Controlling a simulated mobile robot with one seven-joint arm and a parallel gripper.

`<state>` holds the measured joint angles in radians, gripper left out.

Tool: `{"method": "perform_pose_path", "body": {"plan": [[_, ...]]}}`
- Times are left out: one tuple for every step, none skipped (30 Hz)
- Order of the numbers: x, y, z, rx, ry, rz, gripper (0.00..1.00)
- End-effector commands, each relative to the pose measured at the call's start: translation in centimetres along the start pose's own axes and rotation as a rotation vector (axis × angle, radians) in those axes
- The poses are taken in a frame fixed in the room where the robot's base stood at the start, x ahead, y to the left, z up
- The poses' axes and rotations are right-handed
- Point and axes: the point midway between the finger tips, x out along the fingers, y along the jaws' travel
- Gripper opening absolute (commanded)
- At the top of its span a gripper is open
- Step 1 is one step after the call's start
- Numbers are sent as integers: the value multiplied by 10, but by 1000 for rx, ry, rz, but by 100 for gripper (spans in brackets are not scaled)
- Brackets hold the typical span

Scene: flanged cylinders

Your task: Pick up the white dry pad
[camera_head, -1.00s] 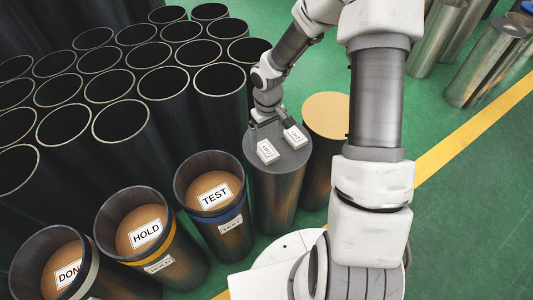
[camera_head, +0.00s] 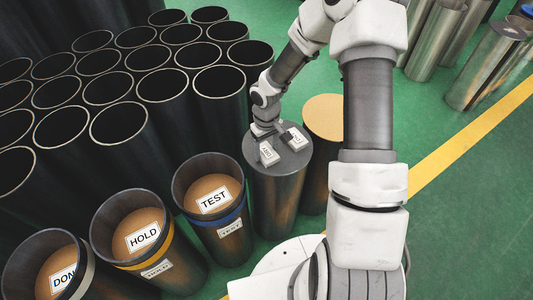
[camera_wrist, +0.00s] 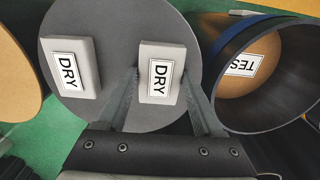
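Two whitish pads marked DRY lie apart on the flat grey top of a dark cylinder (camera_head: 285,170). One pad (camera_head: 269,153) is on the left in the head view and is the right-hand pad (camera_wrist: 162,72) in the wrist view. The other pad (camera_head: 296,140) is the left-hand pad (camera_wrist: 70,68) in the wrist view. My gripper (camera_head: 262,132) is low over the cylinder top, just behind the left pad. In the wrist view my gripper (camera_wrist: 161,72) is open, with one finger on each side of the right-hand pad. Firm contact cannot be told.
Open cylinders labelled TEST (camera_head: 222,208), HOLD (camera_head: 145,240) and DONE (camera_head: 50,268) stand at the front left. A tan-topped cylinder (camera_head: 326,116) stands close at the right. Several empty dark tubes (camera_head: 120,122) fill the back left. Green floor (camera_head: 470,210) is clear at the right.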

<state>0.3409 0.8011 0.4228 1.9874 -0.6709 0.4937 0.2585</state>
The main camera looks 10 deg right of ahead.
Motion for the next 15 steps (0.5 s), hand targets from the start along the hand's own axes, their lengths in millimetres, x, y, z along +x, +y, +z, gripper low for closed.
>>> {"method": "perform_pose_path", "body": {"plan": [[0,0,0,0,0,0,46],[0,0,0,0,0,0,41],[0,0,0,0,0,0,33],[0,0,0,0,0,0,28],[0,0,0,0,0,0,23],[0,0,0,0,0,0,15],[0,0,0,0,0,0,14],[0,0,0,0,0,0,14],[0,0,0,0,0,0,14],[0,0,0,0,0,0,14],[0,0,0,0,0,0,14],[0,0,0,0,0,0,14],[-1,0,0,0,0,0,14],[-1,0,0,0,0,0,14],[-3,0,0,0,0,0,14]]}}
